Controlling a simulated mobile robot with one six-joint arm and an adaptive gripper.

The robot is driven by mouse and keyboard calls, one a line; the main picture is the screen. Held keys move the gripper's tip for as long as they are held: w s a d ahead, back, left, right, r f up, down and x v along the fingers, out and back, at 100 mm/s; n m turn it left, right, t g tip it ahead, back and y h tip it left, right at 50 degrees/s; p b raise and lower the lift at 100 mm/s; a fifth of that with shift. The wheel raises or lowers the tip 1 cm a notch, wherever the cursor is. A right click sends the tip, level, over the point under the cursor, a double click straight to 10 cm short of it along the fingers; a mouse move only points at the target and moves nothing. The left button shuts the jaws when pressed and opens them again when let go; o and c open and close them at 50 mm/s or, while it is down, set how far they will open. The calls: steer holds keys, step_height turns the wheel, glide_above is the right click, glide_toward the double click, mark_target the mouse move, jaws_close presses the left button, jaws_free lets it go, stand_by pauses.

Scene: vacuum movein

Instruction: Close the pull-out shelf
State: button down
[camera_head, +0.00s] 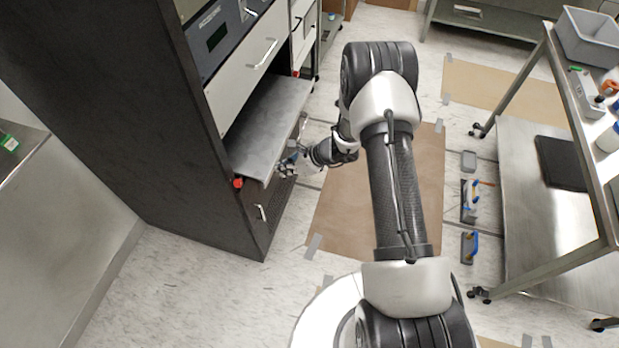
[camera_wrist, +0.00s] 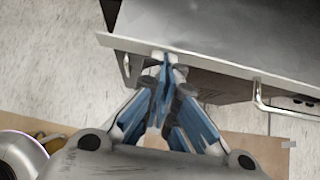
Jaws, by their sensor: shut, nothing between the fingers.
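The pull-out shelf (camera_head: 262,122) is a flat grey metal sheet that sticks out from the dark cabinet (camera_head: 160,110), below a white drawer. My gripper (camera_head: 290,165) is at the shelf's front edge, low on its near half. In the wrist view the shelf (camera_wrist: 240,40) fills the upper right, and its pale front edge runs across the picture. My gripper (camera_wrist: 163,62) is shut and empty, with its blue-grey fingertips at that edge. I cannot tell whether they touch it. A metal handle (camera_wrist: 285,108) shows to the right of the fingers.
A red knob (camera_head: 238,184) sits at the shelf's near corner. A lower door with a handle (camera_head: 261,213) is under the shelf. A steel cart (camera_head: 560,200) stands at the right. Brown paper (camera_head: 370,200) covers the floor between, with small tools near the cart.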

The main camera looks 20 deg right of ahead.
mark_target(254, 161)
steer(key=w+a, duration=0.1)
steer(key=a, duration=0.1)
steer(key=w+a+b, duration=0.1)
steer(key=w+a, duration=0.1)
steer(key=a, duration=0.1)
steer(key=w+a, duration=0.2)
steer(key=a, duration=0.1)
steer(key=shift+w+b, duration=0.2)
steer(key=shift+b, duration=0.2)
steer(key=shift+w+a+r, duration=0.1)
steer(key=shift+w+a, duration=0.05)
